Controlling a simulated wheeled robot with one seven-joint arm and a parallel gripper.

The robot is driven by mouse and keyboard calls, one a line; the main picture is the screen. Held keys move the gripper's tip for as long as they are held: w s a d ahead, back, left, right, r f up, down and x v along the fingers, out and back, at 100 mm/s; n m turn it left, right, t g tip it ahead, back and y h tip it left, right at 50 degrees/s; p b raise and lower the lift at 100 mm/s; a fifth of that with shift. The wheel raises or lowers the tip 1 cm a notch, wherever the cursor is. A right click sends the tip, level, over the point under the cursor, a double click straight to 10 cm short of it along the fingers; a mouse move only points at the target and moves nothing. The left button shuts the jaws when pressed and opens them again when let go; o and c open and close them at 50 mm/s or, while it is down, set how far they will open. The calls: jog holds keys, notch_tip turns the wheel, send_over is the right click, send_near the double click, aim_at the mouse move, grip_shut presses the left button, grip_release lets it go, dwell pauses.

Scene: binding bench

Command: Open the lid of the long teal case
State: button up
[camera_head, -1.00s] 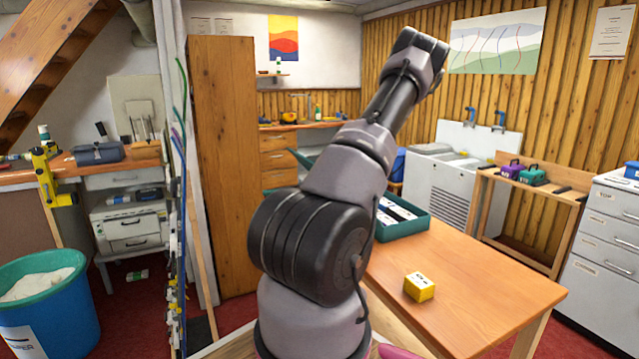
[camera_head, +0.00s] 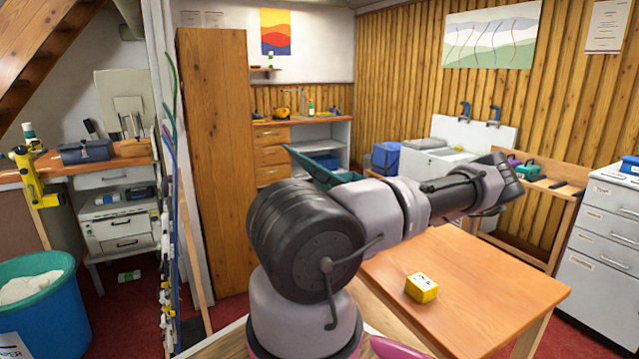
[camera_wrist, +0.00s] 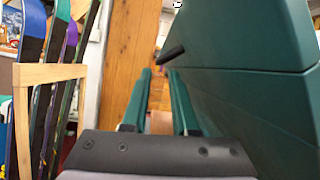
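The long teal case is mostly hidden behind my arm in the head view. Its raised, tilted teal lid (camera_head: 318,167) shows above the arm. In the wrist view a large teal panel (camera_wrist: 235,85), apparently part of this case, fills the right side close to my gripper. A dark handle-like bar (camera_wrist: 171,54) lies just beyond the right fingertip; I cannot tell whether they touch. My gripper (camera_wrist: 158,73) has its two teal fingers apart with a narrow empty gap between them. My gripper cannot be made out in the head view.
A yellow box (camera_head: 421,288) sits on the wooden table (camera_head: 480,310), which is otherwise clear in its visible part. Small purple and teal cases (camera_head: 527,170) stand on a rack at right. A tall wooden cabinet (camera_head: 215,160) stands left of my arm. A wooden frame (camera_wrist: 45,75) is left in the wrist view.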

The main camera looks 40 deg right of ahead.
jog(key=x, duration=0.5)
jog(key=shift+w+r, duration=0.15)
jog(key=shift+w, duration=0.2)
grip_shut()
jog(key=shift+d, duration=0.1)
dwell(1.0)
